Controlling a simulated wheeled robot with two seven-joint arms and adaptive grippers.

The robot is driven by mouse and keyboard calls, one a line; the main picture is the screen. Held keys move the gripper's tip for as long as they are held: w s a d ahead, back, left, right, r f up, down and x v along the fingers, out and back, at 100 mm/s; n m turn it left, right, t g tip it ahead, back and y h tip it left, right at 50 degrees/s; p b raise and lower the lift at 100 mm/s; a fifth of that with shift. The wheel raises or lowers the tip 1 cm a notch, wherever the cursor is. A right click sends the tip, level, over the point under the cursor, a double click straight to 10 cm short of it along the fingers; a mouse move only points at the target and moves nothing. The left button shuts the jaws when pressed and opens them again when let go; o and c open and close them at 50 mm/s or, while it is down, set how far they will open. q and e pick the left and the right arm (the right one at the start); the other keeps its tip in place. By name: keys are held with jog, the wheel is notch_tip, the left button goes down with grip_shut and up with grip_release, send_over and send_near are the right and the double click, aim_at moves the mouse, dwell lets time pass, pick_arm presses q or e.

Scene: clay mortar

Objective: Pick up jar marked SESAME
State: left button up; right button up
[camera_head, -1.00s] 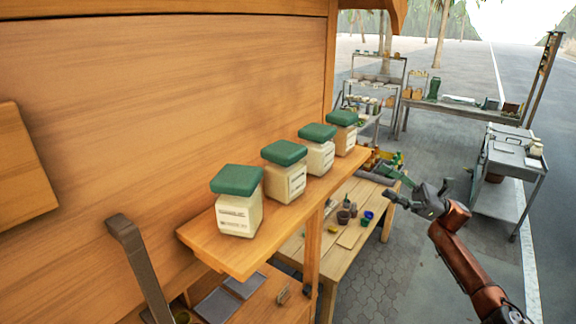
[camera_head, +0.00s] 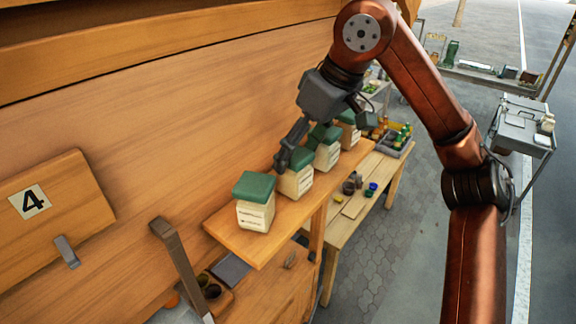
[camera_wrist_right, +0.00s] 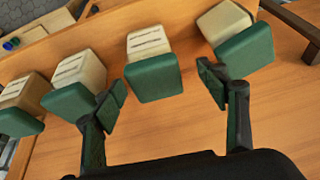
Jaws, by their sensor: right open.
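Jars with green lids and cream bodies stand in a row on a wooden shelf (camera_head: 235,237). They are the nearest jar (camera_head: 254,212), the second jar (camera_head: 295,182), the third jar (camera_head: 326,155) and the farthest jar (camera_head: 349,131). Their labels are too small or blurred to read, so I cannot tell which is SESAME. My right gripper (camera_head: 300,143) is open above the second jar. In the right wrist view, the right gripper's fingers (camera_wrist_right: 161,93) are spread on either side of the second jar (camera_wrist_right: 150,45), with the nearest jar (camera_wrist_right: 228,25) to the right. My left gripper is not in view.
A wooden wall stands close behind the jars, with a board marked 4 (camera_head: 45,210) at left. A lower wooden table (camera_head: 345,235) holds small cups and a crate of bottles (camera_head: 395,138). A grey cart (camera_head: 522,128) stands at right. Paving in front is clear.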

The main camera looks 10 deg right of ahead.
aim_at(287, 173)
jog(key=shift+w+a+f+h, duration=0.25)
jog(key=shift+a+f+h, duration=0.05)
jog(key=shift+f, duration=0.4)
jog(key=shift+w+f, duration=0.35)
jog(key=shift+f, duration=0.45)
jog(key=p+x, duration=0.1)
jog(key=x, duration=0.1)
jog(key=p+x, duration=0.1)
jog(key=x, duration=0.1)
jog(key=shift+w, duration=0.25)
jog(key=shift+w+f, duration=0.15)
jog(key=shift+f, duration=0.3)
jog(key=shift+c, duration=0.2)
jog(key=c, duration=1.4)
